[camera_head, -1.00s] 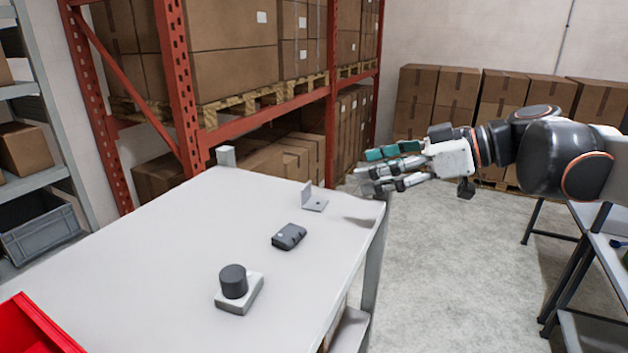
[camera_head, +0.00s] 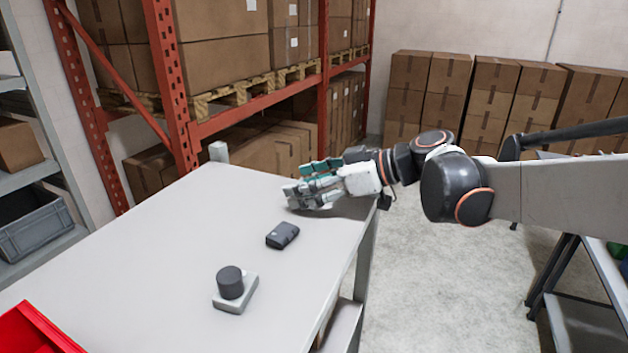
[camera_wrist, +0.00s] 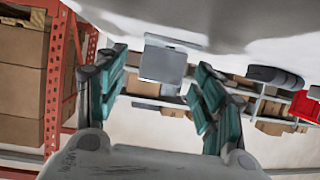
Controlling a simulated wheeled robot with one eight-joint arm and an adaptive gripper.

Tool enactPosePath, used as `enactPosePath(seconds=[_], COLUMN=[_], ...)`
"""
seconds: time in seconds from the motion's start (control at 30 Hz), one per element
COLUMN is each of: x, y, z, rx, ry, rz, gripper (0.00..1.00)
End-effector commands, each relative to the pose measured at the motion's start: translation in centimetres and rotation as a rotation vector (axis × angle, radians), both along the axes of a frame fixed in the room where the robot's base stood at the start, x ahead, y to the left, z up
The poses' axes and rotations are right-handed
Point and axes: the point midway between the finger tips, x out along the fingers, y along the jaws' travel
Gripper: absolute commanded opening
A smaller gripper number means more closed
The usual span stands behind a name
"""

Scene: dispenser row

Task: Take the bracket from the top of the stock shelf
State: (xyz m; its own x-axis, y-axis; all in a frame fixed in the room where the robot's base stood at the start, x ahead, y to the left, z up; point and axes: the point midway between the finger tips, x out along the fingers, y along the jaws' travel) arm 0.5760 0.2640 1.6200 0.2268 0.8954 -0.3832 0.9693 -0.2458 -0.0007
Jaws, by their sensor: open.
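The stock shelf (camera_head: 150,265) has a pale grey top. The bracket (camera_wrist: 163,65) is a small grey angle piece, seen in the wrist view between the two teal-padded fingers and past their tips. Whether either finger touches the bracket cannot be told.
A dark box (camera_head: 282,235) lies on the shelf top nearer than my gripper. A grey block with a black cylinder (camera_head: 230,283) stands nearer still. A red bin (camera_head: 35,332) is at the lower left. An orange rack (camera_head: 170,90) with cartons stands behind.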

Motion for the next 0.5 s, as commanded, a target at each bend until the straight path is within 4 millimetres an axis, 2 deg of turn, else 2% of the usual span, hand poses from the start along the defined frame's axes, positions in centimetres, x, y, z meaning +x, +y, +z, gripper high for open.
enactPosePath(seconds=[0.23,0.27,0.43,0.47,0.5], x=[0.03,0.03,0.04,0.03,0.03], y=[0.21,0.20,0.19,0.19,0.19], z=[-0.15,-0.15,-0.14,-0.14,-0.13], rx=[0.000,0.000,0.000,0.000,0.000], ry=[0.000,0.000,0.000,0.000,0.000], rz=[0.000,0.000,0.000,0.000,0.000], gripper=[0.63,0.58,0.20,0.14,0.14])
